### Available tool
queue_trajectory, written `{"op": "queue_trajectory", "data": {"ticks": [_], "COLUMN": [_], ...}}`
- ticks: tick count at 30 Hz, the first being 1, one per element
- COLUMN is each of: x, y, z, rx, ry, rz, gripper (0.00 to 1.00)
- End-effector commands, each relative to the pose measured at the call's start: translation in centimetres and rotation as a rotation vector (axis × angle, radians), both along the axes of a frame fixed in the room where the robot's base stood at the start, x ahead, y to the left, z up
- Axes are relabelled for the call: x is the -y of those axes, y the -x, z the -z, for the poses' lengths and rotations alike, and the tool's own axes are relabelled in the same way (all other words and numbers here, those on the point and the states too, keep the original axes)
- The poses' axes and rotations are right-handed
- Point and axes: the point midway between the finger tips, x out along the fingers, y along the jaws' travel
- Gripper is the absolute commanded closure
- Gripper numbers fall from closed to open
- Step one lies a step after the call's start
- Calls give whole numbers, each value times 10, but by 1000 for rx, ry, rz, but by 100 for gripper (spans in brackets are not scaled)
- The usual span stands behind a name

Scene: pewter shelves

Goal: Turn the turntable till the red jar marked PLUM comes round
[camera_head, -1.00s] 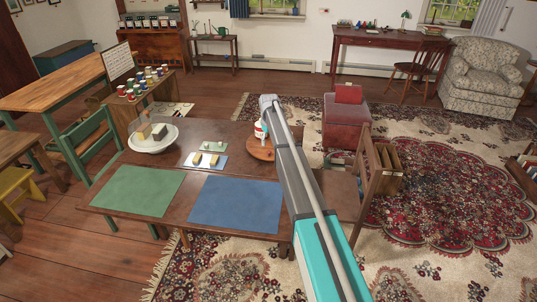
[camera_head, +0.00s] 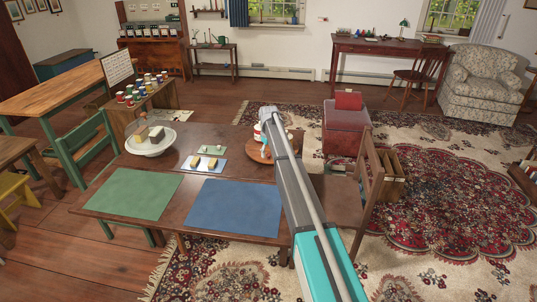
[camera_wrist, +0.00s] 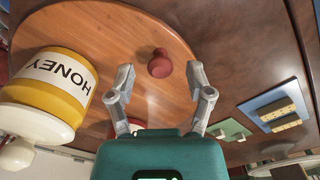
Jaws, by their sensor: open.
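The round wooden turntable (camera_head: 252,153) sits at the far right of the low table, partly hidden by my arm; its top (camera_wrist: 110,35) fills much of the wrist view. A yellow jar (camera_wrist: 52,85) marked HONEY stands on it at left in the wrist view. A dark red knob (camera_wrist: 159,64) rises from the board. My gripper (camera_wrist: 160,72) is open, and the knob appears between its fingertips; I cannot tell whether they touch it. A white-and-red jar (camera_head: 257,131) shows beside my arm in the head view, its label unreadable. No PLUM label is readable.
The low table holds a green mat (camera_head: 134,194), a blue mat (camera_head: 235,206), a white round stand (camera_head: 150,148) with blocks, and small trays (camera_head: 205,165) with blocks. A wooden chair (camera_head: 370,185) stands right of my arm. Several jars stand on a small shelf (camera_head: 150,101) behind.

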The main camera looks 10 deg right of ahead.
Motion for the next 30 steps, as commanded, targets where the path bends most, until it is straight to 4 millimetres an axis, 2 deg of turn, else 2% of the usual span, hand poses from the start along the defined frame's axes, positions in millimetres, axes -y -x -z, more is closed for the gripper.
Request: {"op": "queue_trajectory", "data": {"ticks": [4,5,15,30], "x": [0,0,-1,-6], "y": [0,0,0,1], "z": [0,0,0,0], "rx": [0,0,0,0], "ry": [0,0,0,-1], "rz": [0,0,-1,-22], "gripper": [33,36,100,100]}}
